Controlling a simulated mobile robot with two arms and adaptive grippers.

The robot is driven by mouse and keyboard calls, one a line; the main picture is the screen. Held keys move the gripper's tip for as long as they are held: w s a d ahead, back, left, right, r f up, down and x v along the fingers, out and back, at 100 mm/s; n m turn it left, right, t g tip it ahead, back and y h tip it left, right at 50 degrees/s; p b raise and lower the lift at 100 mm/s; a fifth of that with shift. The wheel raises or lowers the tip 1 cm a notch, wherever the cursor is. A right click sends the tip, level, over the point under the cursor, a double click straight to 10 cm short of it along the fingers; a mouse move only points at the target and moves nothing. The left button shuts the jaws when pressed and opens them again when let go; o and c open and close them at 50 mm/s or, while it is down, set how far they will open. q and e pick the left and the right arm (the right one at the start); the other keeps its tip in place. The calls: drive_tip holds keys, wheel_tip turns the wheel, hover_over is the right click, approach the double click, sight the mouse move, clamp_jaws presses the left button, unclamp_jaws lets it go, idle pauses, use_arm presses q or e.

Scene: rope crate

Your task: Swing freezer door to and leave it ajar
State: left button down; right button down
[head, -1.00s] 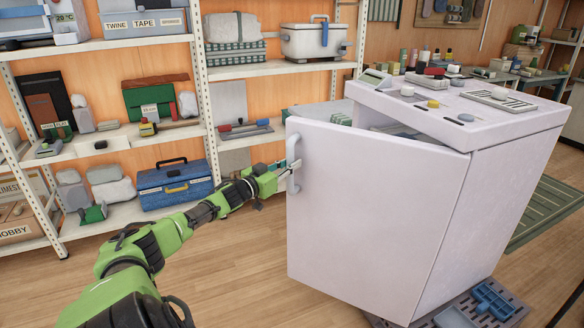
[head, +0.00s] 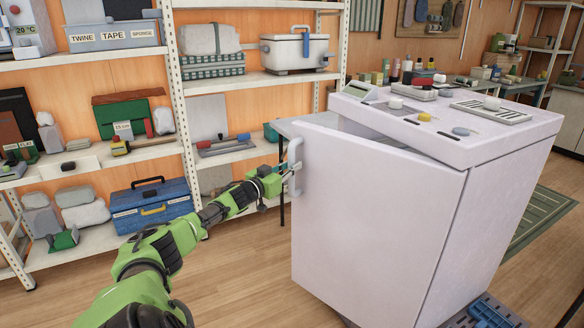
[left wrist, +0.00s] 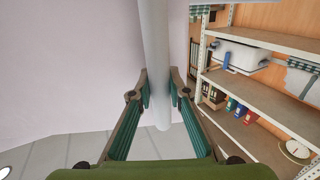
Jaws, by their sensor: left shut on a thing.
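The white freezer (head: 490,215) stands at the right in the head view. Its front door (head: 380,220) is ajar, with a wedge-shaped gap along the top between door and body. The pale upright handle (head: 296,153) is on the door's left edge. My left gripper (head: 287,171) is at this handle, its arm reaching in from the lower left. In the left wrist view the fingers of the left gripper (left wrist: 158,92) are on either side of the handle bar (left wrist: 156,45), shut on it. My right gripper is not in view.
Shelves (head: 88,155) with a blue toolbox (head: 150,205) and a white cooler (head: 295,50) stand behind the left arm. Small items, including a white slatted tray (head: 491,111), lie on the freezer top. A blue-grey thing (head: 490,312) is on the floor by the freezer. Wooden floor shows left of the door.

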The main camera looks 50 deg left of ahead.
use_arm(q)
drive_tip(key=c, duration=1.9)
unclamp_jaws()
drive_tip(key=shift+a+f, duration=0.15)
drive_tip(key=shift+f, duration=0.1)
drive_tip(key=shift+r, duration=0.15)
drive_tip(key=v, duration=1.2)
